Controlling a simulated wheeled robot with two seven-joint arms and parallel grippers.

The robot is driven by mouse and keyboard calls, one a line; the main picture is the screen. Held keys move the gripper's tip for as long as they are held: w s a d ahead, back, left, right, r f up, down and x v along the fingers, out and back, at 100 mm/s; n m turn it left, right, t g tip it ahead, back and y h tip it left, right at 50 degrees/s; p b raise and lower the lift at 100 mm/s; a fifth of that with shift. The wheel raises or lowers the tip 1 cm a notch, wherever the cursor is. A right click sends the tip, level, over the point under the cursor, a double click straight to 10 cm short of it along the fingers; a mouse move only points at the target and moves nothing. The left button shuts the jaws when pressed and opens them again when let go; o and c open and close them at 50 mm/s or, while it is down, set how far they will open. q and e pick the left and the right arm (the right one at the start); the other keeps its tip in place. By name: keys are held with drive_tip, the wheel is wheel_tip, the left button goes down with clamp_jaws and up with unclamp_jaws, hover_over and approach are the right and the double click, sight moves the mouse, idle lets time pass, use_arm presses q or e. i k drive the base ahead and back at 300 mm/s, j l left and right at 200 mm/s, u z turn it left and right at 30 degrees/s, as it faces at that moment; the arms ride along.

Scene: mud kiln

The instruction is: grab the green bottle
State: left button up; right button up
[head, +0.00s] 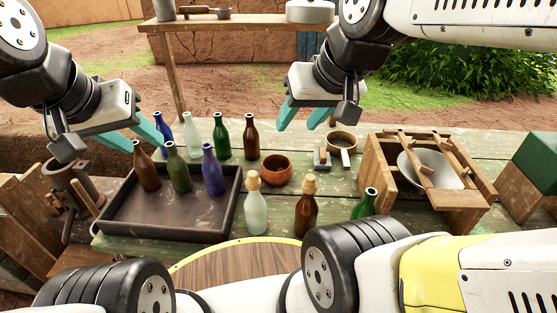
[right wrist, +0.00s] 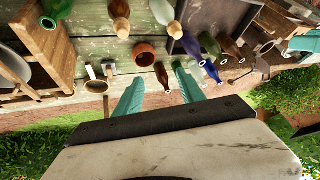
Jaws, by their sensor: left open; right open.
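Three greenish bottles show in the head view. A dark green bottle (head: 221,137) stands in the back row. An olive-green bottle (head: 178,172) stands on the dark tray (head: 160,224). A bright green bottle (head: 364,205) stands at the front right, its lower part hidden by my arm; it also shows in the right wrist view (right wrist: 55,10). My left gripper (head: 148,148) is open and empty above the tray's back left. My right gripper (head: 298,126) is open and empty above the table's back edge, right of the back row. Its fingers also show in the right wrist view (right wrist: 158,78).
Blue (head: 163,134), clear (head: 193,140) and brown (head: 251,138) bottles share the back row. Corked pale (head: 256,210) and brown (head: 306,212) bottles stand in front of a clay bowl (head: 276,170). A wooden rack (head: 378,170) with a plate (head: 425,168) stands right.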

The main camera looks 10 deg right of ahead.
sight(366, 208)
drive_tip(key=k+j+z, duration=0.2)
drive_tip(key=z, duration=1.35)
drive_tip(key=k+j+u, duration=0.35)
drive_tip(key=i, duration=0.05)
